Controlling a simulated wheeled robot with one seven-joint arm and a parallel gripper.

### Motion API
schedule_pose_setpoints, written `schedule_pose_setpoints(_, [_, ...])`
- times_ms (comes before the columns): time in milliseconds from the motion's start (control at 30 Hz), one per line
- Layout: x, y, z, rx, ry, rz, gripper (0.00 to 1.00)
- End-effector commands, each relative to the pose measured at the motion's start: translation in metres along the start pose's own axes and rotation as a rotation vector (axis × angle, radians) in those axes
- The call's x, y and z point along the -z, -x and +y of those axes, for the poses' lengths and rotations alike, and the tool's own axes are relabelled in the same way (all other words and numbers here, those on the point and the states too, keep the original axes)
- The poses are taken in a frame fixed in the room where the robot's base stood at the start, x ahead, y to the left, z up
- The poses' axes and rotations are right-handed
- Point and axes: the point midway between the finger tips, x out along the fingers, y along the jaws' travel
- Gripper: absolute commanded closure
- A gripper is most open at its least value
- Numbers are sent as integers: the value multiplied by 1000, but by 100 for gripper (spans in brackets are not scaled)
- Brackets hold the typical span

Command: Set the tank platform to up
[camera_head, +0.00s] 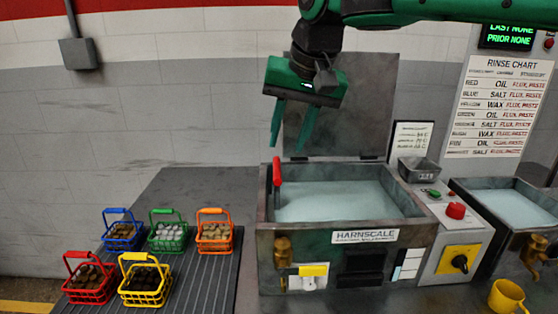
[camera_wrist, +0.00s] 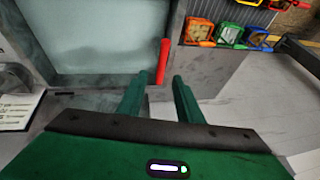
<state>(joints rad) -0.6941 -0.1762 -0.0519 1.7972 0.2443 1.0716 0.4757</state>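The tank (camera_head: 350,250), labelled HARNSCALE, stands open with its lid (camera_head: 345,110) raised at the back. It is filled with pale liquid (camera_head: 340,200), and no platform can be made out in it. A red-handled lever (camera_head: 277,172) stands upright at the tank's left inner side. The red handle also shows in the wrist view (camera_wrist: 163,60), just beyond the fingertips. My gripper (camera_head: 289,146) hangs above the tank's back left, fingers pointing down and apart, with nothing between them. In the wrist view my gripper (camera_wrist: 159,80) is close to the handle but does not appear to hold it.
Several coloured baskets (camera_head: 167,235) stand on a ribbed surface at left. A control panel with a red button (camera_head: 455,210) and a yellow-plated knob (camera_head: 459,261) is right of the tank. A second tank (camera_head: 510,205) and a yellow mug (camera_head: 508,296) are further right.

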Motion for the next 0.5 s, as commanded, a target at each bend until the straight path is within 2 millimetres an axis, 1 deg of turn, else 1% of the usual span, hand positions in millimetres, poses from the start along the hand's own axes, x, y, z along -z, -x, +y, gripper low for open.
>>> schedule_pose_setpoints(33, [-1, -10, -1, -1, 3, -3, 67])
schedule_pose_setpoints(200, [-2, -40, -3, 0, 5, -4, 67])
schedule_pose_setpoints(333, [-2, -58, -4, 1, 6, -4, 67])
schedule_pose_setpoints(500, [-2, -71, -4, 2, 6, -1, 67])
